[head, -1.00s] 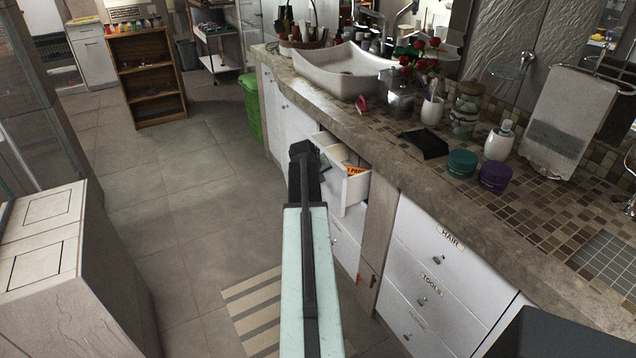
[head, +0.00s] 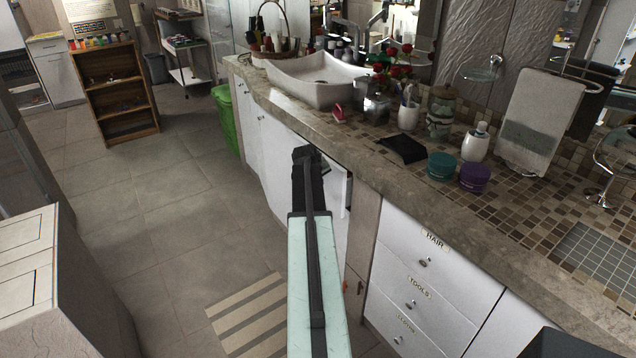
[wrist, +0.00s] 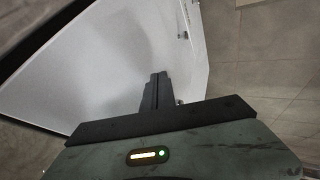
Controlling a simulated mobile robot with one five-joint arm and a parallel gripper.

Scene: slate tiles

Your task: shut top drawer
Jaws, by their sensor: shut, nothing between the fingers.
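The stone counter (head: 380,190) overhangs the drawers and holds a sink (head: 315,78), jars and cups. Drawers labelled HAIR (head: 425,245) and TOOLS are shut at the right. A pale cabinet (head: 60,290) stands at the left. The tiled floor between is free, with a striped mat (head: 245,310).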

